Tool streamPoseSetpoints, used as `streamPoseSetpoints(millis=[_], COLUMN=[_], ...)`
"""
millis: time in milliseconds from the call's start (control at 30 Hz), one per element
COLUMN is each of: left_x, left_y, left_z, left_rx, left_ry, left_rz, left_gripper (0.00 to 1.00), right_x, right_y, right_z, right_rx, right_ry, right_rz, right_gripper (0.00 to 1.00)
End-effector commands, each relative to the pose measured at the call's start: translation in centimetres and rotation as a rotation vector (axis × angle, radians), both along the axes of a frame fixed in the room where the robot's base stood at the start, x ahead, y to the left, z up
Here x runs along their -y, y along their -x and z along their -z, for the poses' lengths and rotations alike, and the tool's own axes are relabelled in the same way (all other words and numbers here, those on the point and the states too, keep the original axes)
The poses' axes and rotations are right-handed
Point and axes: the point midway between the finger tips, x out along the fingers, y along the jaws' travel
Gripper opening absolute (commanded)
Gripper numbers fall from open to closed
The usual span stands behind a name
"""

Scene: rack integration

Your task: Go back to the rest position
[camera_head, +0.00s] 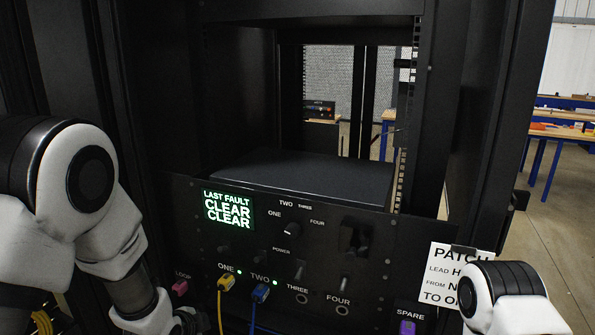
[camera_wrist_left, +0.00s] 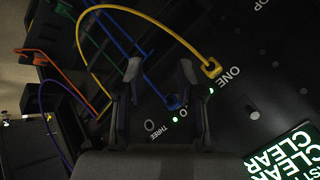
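My left arm (camera_head: 95,215) comes in at the left of the head view and reaches down to the bottom edge by the rack panel. In the left wrist view my left gripper (camera_wrist_left: 160,68) has its two fingers apart, with nothing clearly held. The blue plug (camera_wrist_left: 172,101) shows between and beyond the fingers, seated in port TWO. My right arm (camera_head: 505,295) shows only as a white and black link at the bottom right of the head view. The right gripper is out of frame.
The black rack panel (camera_head: 330,235) has a lit screen (camera_head: 228,210) reading "LAST FAULT CLEAR CLEAR". A yellow plug (camera_head: 226,284) is at port ONE. A pink plug (camera_head: 180,287) is at LOOP, a purple one (camera_head: 407,327) at SPARE. A paper label (camera_head: 450,268) hangs right.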

Motion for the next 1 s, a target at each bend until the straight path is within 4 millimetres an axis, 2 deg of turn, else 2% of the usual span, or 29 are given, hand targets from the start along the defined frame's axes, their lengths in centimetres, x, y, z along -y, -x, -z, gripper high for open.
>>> streamPoseSetpoints(millis=[33, 100, 167, 200, 267, 300, 367, 400, 433, 467, 500, 533, 633, 733, 1000], left_x=[-0.3, -0.7, -1.0, -1.3, -1.6, -1.8, -2.2, -2.4, -2.6, -2.8, -3.1, -3.2, -3.3, -3.3, -3.3], left_y=[2.1, 5.4, 8.7, 11.1, 15.0, 17.9, 22.4, 25.5, 27.8, 30.0, 31.8, 31.8, 31.6, 31.4, 31.3], left_z=[5.3, 10.8, 15.3, 18.1, 21.9, 24.3, 27.4, 29.1, 30.1, 30.7, 30.5, 29.6, 29.3, 29.3, 29.3], left_rx=[-0.082, -0.189, -0.282, -0.345, -0.438, -0.503, -0.597, -0.656, -0.695, -0.729, -0.742, -0.725, -0.682, -0.668, -0.667], left_ry=[0.007, 0.025, 0.047, 0.066, 0.096, 0.117, 0.150, 0.172, 0.190, 0.209, 0.247, 0.277, 0.348, 0.376, 0.378], left_rz=[-0.012, -0.040, -0.084, -0.122, -0.195, -0.257, -0.373, -0.465, -0.548, -0.646, -0.795, -0.883, -1.069, -1.130, -1.131], left_gripper=[0.38, 0.38, 0.38, 0.38, 0.38, 0.38, 0.38, 0.38, 0.38, 0.38, 0.38, 0.38, 0.38, 0.38, 0.38], right_x=[0.0, 0.0, 0.0, 0.0, 0.0, 0.0, 0.0, 0.0, 0.0, 0.0, 0.0, 0.0, 0.0, 0.0, 0.0], right_y=[0.0, 0.0, 0.0, 0.0, 0.0, 0.0, 0.0, 0.0, 0.0, 0.0, 0.0, 0.0, 0.0, 0.0, 0.0], right_z=[1.5, 2.5, 3.3, 3.9, 4.7, 5.3, 6.1, 6.6, 7.0, 7.2, 7.1, 6.7, 6.6, 6.6, 6.6], right_rx=[0.000, 0.000, 0.000, 0.000, 0.000, 0.000, 0.000, 0.000, 0.000, 0.000, 0.000, -0.001, 0.001, 0.001, 0.000], right_ry=[0.000, 0.000, 0.000, 0.000, 0.000, 0.000, 0.000, 0.000, 0.000, 0.000, 0.000, 0.000, 0.000, 0.000, 0.000], right_rz=[0.000, 0.000, 0.000, 0.000, 0.000, 0.000, 0.000, 0.000, 0.000, 0.000, 0.000, 0.000, 0.000, 0.000, 0.000], right_gripper=[0.40, 0.40, 0.40, 0.40, 0.40, 0.40, 0.40, 0.40, 0.40, 0.40, 0.40, 0.40, 0.40, 0.40, 0.40])
